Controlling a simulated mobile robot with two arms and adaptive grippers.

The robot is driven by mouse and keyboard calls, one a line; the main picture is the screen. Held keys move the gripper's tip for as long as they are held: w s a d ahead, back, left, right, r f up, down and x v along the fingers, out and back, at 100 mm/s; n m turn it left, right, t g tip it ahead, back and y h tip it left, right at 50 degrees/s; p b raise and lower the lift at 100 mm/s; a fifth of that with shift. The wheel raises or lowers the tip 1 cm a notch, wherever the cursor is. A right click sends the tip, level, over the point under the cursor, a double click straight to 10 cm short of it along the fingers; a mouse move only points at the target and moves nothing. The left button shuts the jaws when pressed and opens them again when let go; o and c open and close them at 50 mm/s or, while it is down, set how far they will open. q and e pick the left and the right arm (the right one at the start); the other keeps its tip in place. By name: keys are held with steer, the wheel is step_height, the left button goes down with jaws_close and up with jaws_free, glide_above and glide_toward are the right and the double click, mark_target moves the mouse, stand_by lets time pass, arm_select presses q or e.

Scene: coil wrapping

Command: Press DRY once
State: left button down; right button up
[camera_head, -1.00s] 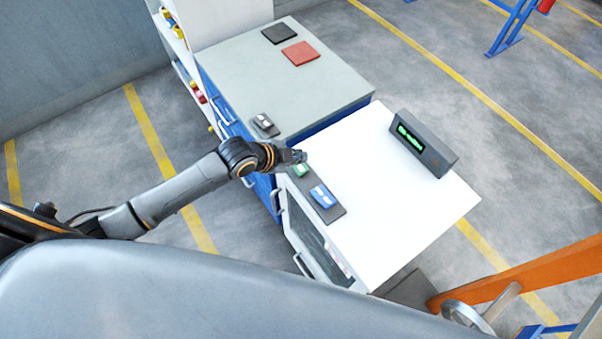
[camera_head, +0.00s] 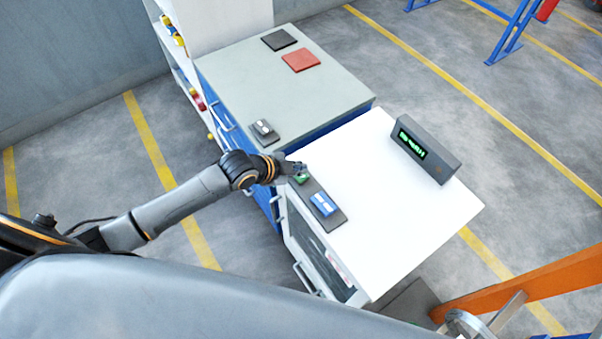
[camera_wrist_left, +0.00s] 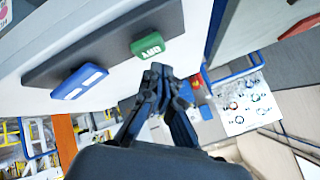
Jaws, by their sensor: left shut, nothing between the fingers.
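The green DRY button (camera_head: 302,178) sits at the far end of a dark button panel (camera_head: 334,219) along the left edge of the white cabinet top. In the left wrist view the green button (camera_wrist_left: 148,46) shows its label. My left gripper (camera_head: 296,168) is shut and empty, with its tips right by the green button. In the left wrist view the fingertips (camera_wrist_left: 158,70) are just beside the button's labelled side; I cannot tell whether they touch it. My right gripper is not in view.
A blue button (camera_head: 323,204) is on the same panel. A dark display (camera_head: 426,149) with green text, too small to read, stands on the white top (camera_head: 385,215). Behind is a grey-topped cabinet (camera_head: 300,90) with a red pad (camera_head: 300,60), a black pad (camera_head: 279,39) and a small switch box (camera_head: 264,130).

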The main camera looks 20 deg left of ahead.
mark_target(299, 177)
arm_select(q)
steer(key=shift+f, duration=0.2)
stand_by(0.6)
steer(key=shift+f, duration=0.25)
steer(key=shift+f+b, duration=0.5)
steer(key=shift+f, duration=0.15)
stand_by(0.6)
stand_by(0.4)
steer(key=shift+r+p, duration=1.05)
step_height(299, 177, up, 5)
steer(key=p, duration=0.5)
steer(key=shift+r, duration=0.1)
stand_by(0.3)
